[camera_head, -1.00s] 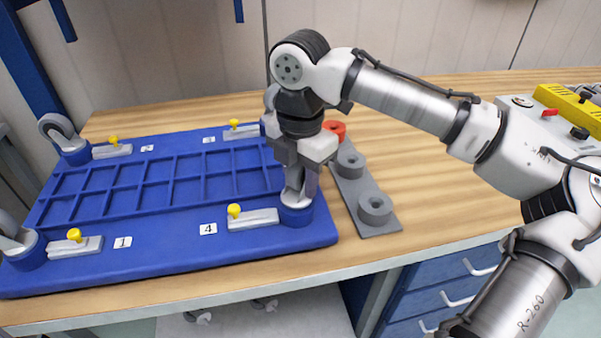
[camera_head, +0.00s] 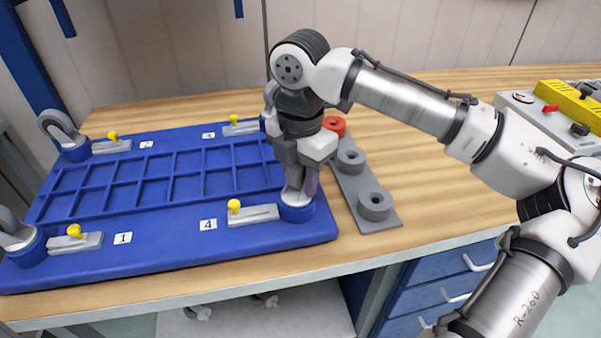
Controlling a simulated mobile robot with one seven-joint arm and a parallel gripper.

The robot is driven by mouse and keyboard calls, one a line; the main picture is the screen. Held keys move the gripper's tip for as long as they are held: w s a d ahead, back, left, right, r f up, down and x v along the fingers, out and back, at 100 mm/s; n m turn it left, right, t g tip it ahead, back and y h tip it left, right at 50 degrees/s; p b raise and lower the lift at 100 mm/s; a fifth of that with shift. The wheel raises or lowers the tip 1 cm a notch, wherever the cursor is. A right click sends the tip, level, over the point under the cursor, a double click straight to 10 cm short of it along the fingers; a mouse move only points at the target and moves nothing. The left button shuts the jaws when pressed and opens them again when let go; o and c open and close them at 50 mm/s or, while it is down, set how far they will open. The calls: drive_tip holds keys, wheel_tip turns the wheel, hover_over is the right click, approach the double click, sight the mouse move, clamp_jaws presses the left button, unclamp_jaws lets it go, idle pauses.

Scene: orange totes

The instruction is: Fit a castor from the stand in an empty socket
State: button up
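The blue tote base (camera_head: 170,245) lies upside down on the bench, with a round blue socket at each corner. My gripper (camera_head: 300,186) points down at the near right corner, beside label 4. It appears shut on a grey castor (camera_head: 297,197), whose lower end is at the near right socket (camera_head: 298,213); whether it is fully seated I cannot tell. Castors stand in the far left (camera_head: 62,128) and near left (camera_head: 14,232) sockets. Another castor (camera_head: 270,94) shows partly behind my gripper at the far right. The grey stand (camera_head: 362,188) has two empty-looking ring holders and a red one (camera_head: 335,126).
Yellow-knobbed latches (camera_head: 252,214) sit beside the sockets. A control box with a yellow top (camera_head: 570,102) is at the back right. The wooden bench (camera_head: 440,190) is clear between the stand and the box, beneath my arm.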

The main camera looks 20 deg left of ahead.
drive_tip(key=o, duration=0.4)
drive_tip(key=shift+o, duration=0.2)
wheel_tip(320, 180, up, 14)
drive_tip(key=shift+f, duration=0.1)
drive_tip(key=shift+s, duration=0.1)
idle(0.5)
